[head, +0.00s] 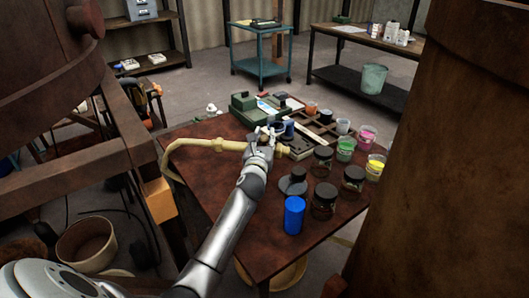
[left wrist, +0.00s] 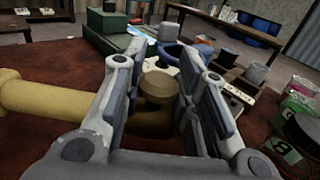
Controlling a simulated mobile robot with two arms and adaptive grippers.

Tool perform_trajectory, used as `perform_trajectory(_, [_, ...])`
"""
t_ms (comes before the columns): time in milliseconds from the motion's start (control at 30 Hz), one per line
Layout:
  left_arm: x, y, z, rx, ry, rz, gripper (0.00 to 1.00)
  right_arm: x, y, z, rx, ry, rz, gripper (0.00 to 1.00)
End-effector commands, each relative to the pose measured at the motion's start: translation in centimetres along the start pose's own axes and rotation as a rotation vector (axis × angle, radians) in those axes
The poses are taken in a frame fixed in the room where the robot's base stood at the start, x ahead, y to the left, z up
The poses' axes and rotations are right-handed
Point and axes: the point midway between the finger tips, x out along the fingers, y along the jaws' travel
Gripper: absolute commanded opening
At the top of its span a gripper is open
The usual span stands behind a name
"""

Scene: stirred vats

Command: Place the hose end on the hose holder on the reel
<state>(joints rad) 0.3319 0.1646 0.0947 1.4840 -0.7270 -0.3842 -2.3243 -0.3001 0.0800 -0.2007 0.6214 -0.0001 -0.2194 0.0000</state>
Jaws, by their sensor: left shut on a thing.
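The yellow-beige hose (head: 195,145) lies across the wooden table, and its left part bends down over the table's left edge. My left gripper (head: 264,143) is at the hose's right end, over the table. In the left wrist view the hose (left wrist: 40,97) comes in from the left and its end, with a brown round cap (left wrist: 157,84), is between the two fingers. The gripper is shut on the hose end; the fingers hide part of it. I cannot make out the reel or its holder. My right gripper is not in view.
The table (head: 200,177) bears a blue cylinder (head: 294,216), several dark jars (head: 323,198), coloured cups (head: 366,138) and a green box (head: 244,102). Large rusty vats stand at left (head: 45,50) and right (head: 445,150). A round tub (head: 86,246) stands on the floor at lower left.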

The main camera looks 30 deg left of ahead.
Motion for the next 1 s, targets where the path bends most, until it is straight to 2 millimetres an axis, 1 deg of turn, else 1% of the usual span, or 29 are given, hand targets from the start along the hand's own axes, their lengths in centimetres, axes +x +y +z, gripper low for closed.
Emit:
perform_trajectory(67, [0.0,0.0,-0.6,-0.001,-0.001,0.0,0.0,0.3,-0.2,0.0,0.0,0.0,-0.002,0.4])
perform_trajectory(200, [0.0,-0.1,-2.9,-0.004,0.002,0.0,0.0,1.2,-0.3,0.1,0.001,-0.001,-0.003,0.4])
perform_trajectory(300, [0.0,0.0,-3.9,-0.002,0.0,0.0,0.0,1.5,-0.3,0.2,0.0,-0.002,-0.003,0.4])
perform_trajectory(600, [0.0,0.0,-4.0,0.001,-0.002,-0.001,0.0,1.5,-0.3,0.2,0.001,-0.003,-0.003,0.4])
perform_trajectory(700, [0.0,0.0,-4.4,0.001,-0.002,-0.001,0.0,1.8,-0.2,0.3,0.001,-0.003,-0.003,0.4])
perform_trajectory(733, [0.0,0.0,-4.5,0.0,0.0,-0.001,0.29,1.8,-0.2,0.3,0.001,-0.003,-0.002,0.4])
perform_trajectory(900, [0.0,0.0,-4.3,0.0,0.0,0.0,0.49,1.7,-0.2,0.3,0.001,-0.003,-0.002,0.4])
perform_trajectory(1000, [0.0,0.0,-4.3,0.0,0.0,0.0,0.49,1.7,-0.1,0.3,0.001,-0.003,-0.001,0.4])
